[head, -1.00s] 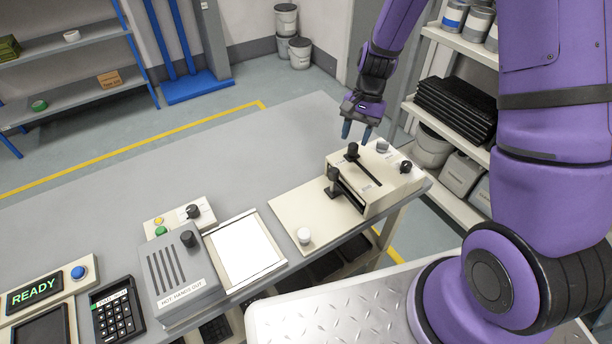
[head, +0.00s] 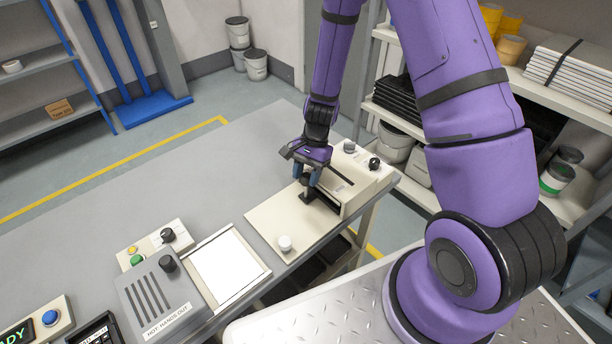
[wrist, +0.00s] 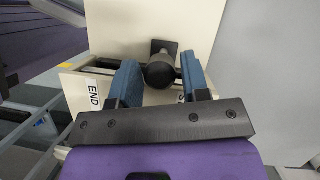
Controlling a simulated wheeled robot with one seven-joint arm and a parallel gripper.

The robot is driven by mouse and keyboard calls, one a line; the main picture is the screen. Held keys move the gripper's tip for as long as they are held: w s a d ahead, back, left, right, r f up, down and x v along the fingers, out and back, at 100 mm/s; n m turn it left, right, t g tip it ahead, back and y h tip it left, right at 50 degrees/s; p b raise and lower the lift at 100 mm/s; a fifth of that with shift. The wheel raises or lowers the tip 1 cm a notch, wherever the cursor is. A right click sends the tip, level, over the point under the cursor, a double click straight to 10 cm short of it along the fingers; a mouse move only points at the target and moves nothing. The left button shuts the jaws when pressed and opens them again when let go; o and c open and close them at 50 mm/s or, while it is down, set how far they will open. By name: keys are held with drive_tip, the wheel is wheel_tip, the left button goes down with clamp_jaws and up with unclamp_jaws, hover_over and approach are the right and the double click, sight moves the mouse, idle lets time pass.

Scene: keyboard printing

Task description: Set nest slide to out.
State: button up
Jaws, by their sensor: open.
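A beige machine (head: 362,182) with a slot in its top stands on a beige base plate (head: 272,222) at the right end of the grey bench. An upright black-knobbed handle (head: 307,196) stands at its front left, mostly covered by my gripper (head: 309,181) in the head view. In the wrist view the round dark knob (wrist: 160,74) sits between the two blue fingers of my gripper (wrist: 160,84). The fingers are apart, with one on each side of the knob.
A white knob (head: 285,243) stands on the plate's front. A dark knob (head: 374,163) and a grey one (head: 349,147) are on the machine's far end. A white sheet (head: 227,263) and a grey vented unit (head: 160,300) lie to the left. The bench behind is clear.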

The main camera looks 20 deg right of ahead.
drive_tip(key=shift+s+f, duration=0.1)
drive_tip(key=shift+f, duration=0.2)
clamp_jaws()
drive_tip(key=s+a, duration=0.1)
drive_tip(key=a, duration=0.4)
drive_tip(key=s+a, duration=0.2)
drive_tip(key=a, duration=0.3)
drive_tip(key=s+a, duration=0.1)
drive_tip(key=a, duration=0.3)
drive_tip(key=shift+s+a, duration=0.35)
drive_tip(key=shift+a, duration=0.05)
unclamp_jaws()
drive_tip(key=shift+a, duration=0.15)
drive_tip(key=shift+r, duration=0.15)
